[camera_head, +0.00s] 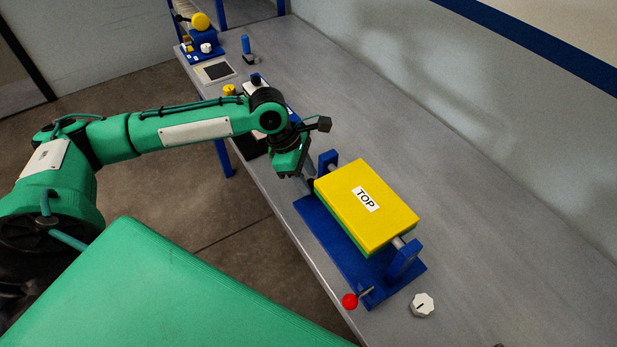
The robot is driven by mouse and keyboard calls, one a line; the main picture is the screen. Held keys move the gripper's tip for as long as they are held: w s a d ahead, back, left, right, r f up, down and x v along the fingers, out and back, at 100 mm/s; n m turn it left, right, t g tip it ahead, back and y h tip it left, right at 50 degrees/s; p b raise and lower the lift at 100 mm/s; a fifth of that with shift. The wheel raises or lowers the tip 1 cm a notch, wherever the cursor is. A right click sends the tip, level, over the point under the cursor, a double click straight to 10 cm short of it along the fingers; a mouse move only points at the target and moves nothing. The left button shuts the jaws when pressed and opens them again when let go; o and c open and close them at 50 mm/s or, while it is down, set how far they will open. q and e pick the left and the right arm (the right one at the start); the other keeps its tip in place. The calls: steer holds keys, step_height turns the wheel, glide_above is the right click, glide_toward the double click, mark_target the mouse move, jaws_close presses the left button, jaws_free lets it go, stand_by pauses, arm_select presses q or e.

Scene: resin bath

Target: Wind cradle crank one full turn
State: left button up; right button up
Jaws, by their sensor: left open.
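The cradle is a blue base (335,247) with two blue end posts. It carries a thick block (378,200), yellow above and green below, whose label reads TOP. The crank (367,291) is at the cradle's near end, with a red ball knob (349,301) on the left, over the table's front edge. My left gripper (308,184) is open and points down beside the block's far left corner, close to the far end post. It is at the opposite end of the cradle from the red knob. Whether its fingers touch anything cannot be told. My right gripper is out of view.
A white knob (422,305) sits on the grey table (480,250) right of the crank. Farther back are a blue-handled item (246,46), a dark-screened pad (217,71) and a blue stand with a yellow knob (201,21). The table right of the cradle is clear.

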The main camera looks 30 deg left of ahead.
arm_select(q)
steer(key=shift+w+d+f, duration=0.1)
steer(key=shift+d+f, duration=0.15)
steer(key=shift+f, duration=0.35)
jaws_close()
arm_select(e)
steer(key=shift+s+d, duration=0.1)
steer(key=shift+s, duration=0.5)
